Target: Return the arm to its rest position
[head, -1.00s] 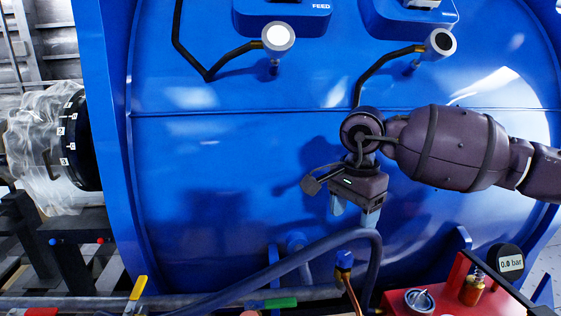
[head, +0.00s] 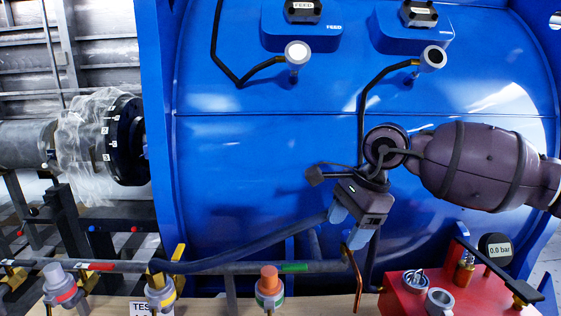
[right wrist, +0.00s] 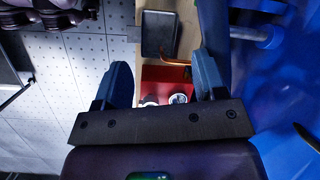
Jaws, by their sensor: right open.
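My right arm (head: 468,165) comes in from the right of the head view, in front of the large blue motor housing (head: 260,170). My right gripper (head: 353,228) hangs below its wrist, its fingertips pointing down, near a hose and a copper-coloured pipe. In the right wrist view the two blue fingers of the gripper (right wrist: 165,85) stand wide apart with nothing between them. My left gripper is in neither view.
A red box (head: 415,290) with a gauge (head: 498,250) reading 0.0 bar stands at lower right. A grey pipe (head: 230,267) runs along the bottom, with capped fittings such as an orange-topped one (head: 268,284). A plastic-wrapped shaft flange (head: 122,140) is at left.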

